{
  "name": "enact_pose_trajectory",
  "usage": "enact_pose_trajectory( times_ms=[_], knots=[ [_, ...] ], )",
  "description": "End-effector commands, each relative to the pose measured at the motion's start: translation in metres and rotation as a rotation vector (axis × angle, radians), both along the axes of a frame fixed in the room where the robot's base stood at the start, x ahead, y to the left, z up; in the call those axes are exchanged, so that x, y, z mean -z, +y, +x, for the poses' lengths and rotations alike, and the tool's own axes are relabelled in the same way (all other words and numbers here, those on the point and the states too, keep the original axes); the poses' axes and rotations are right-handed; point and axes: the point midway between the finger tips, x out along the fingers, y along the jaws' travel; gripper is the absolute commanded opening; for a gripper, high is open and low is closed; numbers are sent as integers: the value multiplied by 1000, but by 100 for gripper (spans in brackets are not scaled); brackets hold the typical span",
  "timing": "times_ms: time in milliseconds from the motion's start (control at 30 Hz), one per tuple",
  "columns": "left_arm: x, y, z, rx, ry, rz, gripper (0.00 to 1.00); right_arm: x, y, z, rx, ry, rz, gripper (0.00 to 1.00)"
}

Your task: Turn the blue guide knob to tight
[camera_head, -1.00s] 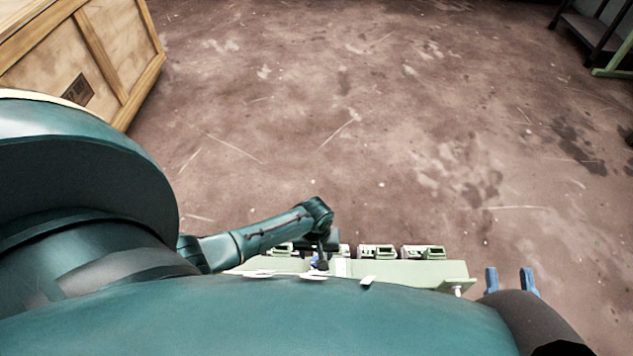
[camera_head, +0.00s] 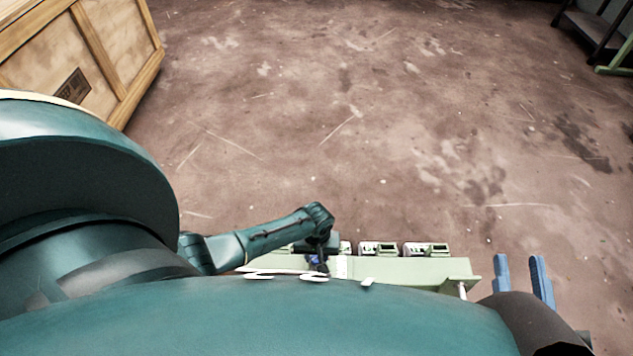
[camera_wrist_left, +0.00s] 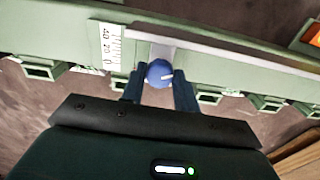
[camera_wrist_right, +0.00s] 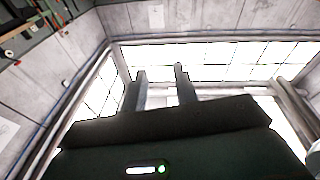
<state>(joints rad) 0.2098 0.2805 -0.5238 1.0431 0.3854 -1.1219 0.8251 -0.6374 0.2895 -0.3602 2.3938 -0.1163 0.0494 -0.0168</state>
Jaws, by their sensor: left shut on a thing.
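The blue guide knob (camera_wrist_left: 159,73) is round with a white mark that points right in the left wrist view. It sits on the pale green rail (camera_wrist_left: 215,62), beside a white scale (camera_wrist_left: 108,47). My left gripper (camera_wrist_left: 159,80) has one finger on each side of the knob and is shut on it. In the head view my left gripper (camera_head: 318,262) is at the rail, and the knob is mostly hidden there. My right gripper (camera_head: 522,272) is apart from the rail at the right, its two blue fingers spread and empty. In the right wrist view its fingers (camera_wrist_right: 157,82) are also apart.
Several pale green brackets (camera_head: 378,248) line the far side of the rail. A wooden crate (camera_head: 75,60) stands at the far left. A dark shelf frame (camera_head: 595,35) is at the far right. The floor (camera_head: 350,120) beyond the rail is clear.

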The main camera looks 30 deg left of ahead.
Motion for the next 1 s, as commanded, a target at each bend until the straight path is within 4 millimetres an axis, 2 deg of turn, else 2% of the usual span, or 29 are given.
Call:
enact_pose_trajectory(
  times_ms=[33,200,567,1000],
  knots=[
    [0,0,0,0,0,0,21,0,0,0,0,0,0,29],
    [0,0,0,0,0,0,8,0,0,0,0,0,-1,29],
    [-1,0,0,63,0,-1,8,-4,0,0,2,-5,-10,29],
    [-2,0,0,412,1,-1,8,-3,-4,-1,17,-2,-60,29]
  ],
)
